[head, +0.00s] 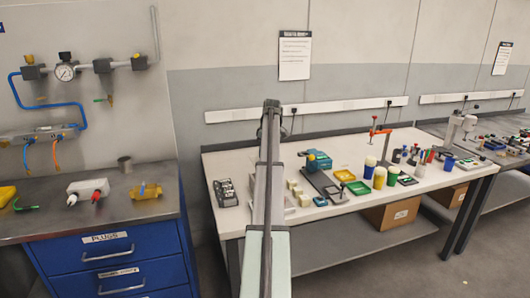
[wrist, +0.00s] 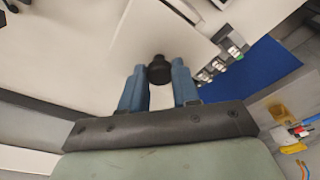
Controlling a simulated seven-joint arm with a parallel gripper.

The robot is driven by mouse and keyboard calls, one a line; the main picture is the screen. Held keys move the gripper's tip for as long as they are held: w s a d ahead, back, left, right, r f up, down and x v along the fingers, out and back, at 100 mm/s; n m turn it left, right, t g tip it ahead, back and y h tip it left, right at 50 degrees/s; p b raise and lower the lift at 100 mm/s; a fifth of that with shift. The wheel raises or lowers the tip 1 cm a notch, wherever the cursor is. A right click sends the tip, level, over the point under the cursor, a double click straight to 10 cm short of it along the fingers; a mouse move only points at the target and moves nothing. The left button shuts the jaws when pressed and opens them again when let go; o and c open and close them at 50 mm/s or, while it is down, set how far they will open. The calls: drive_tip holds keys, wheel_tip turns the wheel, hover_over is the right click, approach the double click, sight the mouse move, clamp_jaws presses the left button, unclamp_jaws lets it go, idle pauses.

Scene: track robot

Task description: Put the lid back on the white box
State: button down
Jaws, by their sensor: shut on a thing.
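In the wrist view my gripper (wrist: 158,84) has its two blue fingers on either side of a round black knob and is shut on it. The knob is on a flat white panel, the lid (wrist: 165,35), which spreads out beyond the fingertips. The lid appears to be over the white work table. In the head view my own arm stands in the middle of the picture and hides the fingers and lid. I cannot clearly make out the white box in either view. Pale edges at the top of the wrist view are too unclear to name.
A dark tray of small parts (head: 226,191) sits at the table's left end, close to the lid in the wrist view (wrist: 218,66). A blue drawer cabinet (head: 120,262) is at left, across a gap.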

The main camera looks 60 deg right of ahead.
drive_tip(key=shift+f, duration=0.2)
drive_tip(key=shift+f, duration=3.2)
drive_tip(key=shift+f, duration=0.45)
idle(0.3)
drive_tip(key=c, duration=0.8)
unclamp_jaws()
drive_tip(key=shift+o, duration=0.7)
drive_tip(key=o, duration=0.4)
drive_tip(key=shift+r, duration=0.1)
